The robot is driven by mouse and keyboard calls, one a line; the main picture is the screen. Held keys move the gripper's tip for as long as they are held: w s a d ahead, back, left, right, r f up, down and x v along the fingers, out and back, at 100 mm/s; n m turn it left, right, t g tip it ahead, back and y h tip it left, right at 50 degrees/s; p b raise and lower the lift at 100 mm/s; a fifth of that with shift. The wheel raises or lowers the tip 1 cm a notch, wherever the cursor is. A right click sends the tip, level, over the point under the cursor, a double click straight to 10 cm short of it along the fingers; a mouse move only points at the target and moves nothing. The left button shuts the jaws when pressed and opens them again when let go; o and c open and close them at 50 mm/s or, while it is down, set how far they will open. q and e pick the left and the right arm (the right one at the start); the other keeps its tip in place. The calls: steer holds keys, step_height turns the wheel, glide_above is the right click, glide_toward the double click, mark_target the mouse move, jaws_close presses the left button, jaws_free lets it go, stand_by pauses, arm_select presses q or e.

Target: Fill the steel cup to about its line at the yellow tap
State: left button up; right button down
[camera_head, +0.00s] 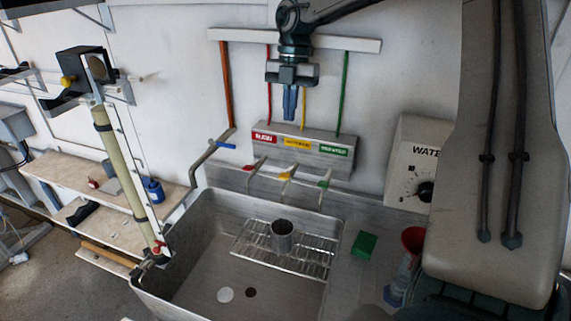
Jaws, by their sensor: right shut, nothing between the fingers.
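The steel cup (282,239) stands upright on a wire rack (315,259) in the sink. The yellow tap (287,176) is on the back wall behind the sink, between a red tap (249,167) and a green tap (324,183). The cup appears below the yellow tap's spout; exact alignment cannot be told. No water stream is visible, and the cup's line and fill level cannot be made out. My right gripper (290,116) hangs fingers down, shut and empty, above the tap panel and apart from the taps. My left gripper is not in view.
The steel sink (180,277) has a drain and a white disc on its floor. A green sponge (364,245) and a red funnel (412,239) are to its right. A "WATE…" dial box (408,165) is on the wall. A long pale tube (122,170) stands at left.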

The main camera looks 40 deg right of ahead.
mark_target(285, 175)
steer(key=p+x, duration=0.7)
steer(key=x, duration=0.7)
steer(key=shift+d, duration=0.2)
steer(key=shift+f, duration=0.1)
